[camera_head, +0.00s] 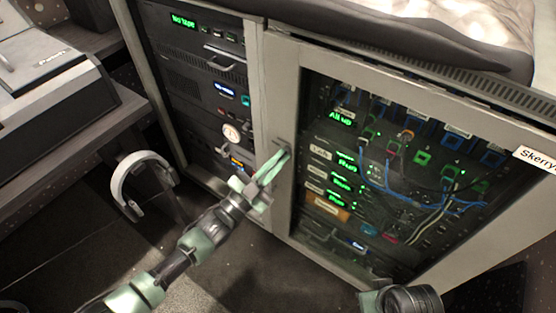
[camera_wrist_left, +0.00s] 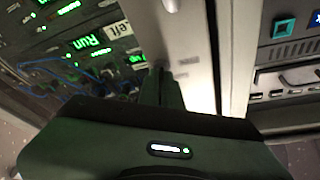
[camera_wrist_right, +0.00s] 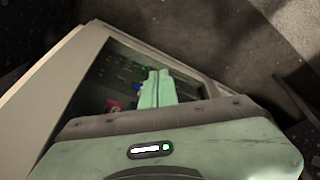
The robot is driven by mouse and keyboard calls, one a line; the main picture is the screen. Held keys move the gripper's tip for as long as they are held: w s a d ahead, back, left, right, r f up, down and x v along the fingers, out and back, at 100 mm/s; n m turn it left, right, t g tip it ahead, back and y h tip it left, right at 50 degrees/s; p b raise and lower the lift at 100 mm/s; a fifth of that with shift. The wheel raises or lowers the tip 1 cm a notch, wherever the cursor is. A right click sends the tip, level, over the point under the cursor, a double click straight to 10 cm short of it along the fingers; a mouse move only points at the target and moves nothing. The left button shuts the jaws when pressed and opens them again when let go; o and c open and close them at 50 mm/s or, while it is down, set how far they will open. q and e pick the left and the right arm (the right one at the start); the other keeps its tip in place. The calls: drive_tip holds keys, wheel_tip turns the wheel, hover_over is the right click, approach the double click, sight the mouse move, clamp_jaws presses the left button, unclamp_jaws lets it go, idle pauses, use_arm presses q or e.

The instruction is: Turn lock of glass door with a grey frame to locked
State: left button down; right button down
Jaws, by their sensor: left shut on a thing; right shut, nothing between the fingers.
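The glass door with a grey frame (camera_head: 284,95) stands closed in front of the right-hand rack in the head view. Its lock (camera_head: 286,150) sits on the left side of the frame, partly hidden by my gripper. My left gripper (camera_head: 276,164) is shut on the lock. In the left wrist view the fingers (camera_wrist_left: 162,90) reach the grey frame, and the lock is mostly hidden behind them. Whether it is turned cannot be told. My right gripper (camera_wrist_right: 154,88) is shut and empty, with the glass door beyond it in the right wrist view.
Behind the glass are cables (camera_head: 420,195) and lit rack units. An open rack (camera_head: 200,75) stands to the left. White headphones (camera_head: 143,182) hang by the desk (camera_head: 60,110) at far left. A cushion (camera_head: 430,30) lies on top. Dark floor is clear in front.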

use_arm(q)
drive_tip(key=n+t+y, duration=0.1)
drive_tip(key=n, duration=0.1)
drive_tip(key=n+t+y, duration=0.1)
drive_tip(key=n, duration=0.2)
drive_tip(key=n+y, duration=0.1)
drive_tip(key=n, duration=0.2)
drive_tip(key=shift+d+f+t+p, duration=0.1)
drive_tip(key=shift+f+t+p, duration=0.05)
drive_tip(key=shift+t+p, duration=0.2)
use_arm(e)
drive_tip(key=shift+x, duration=0.95)
use_arm(q)
drive_tip(key=shift+n, duration=0.3)
use_arm(e)
drive_tip(key=shift+f, duration=0.15)
drive_tip(key=shift+a, duration=0.1)
use_arm(q)
drive_tip(key=c, duration=1.6)
unclamp_jaws()
use_arm(e)
drive_tip(key=shift+s, duration=0.15)
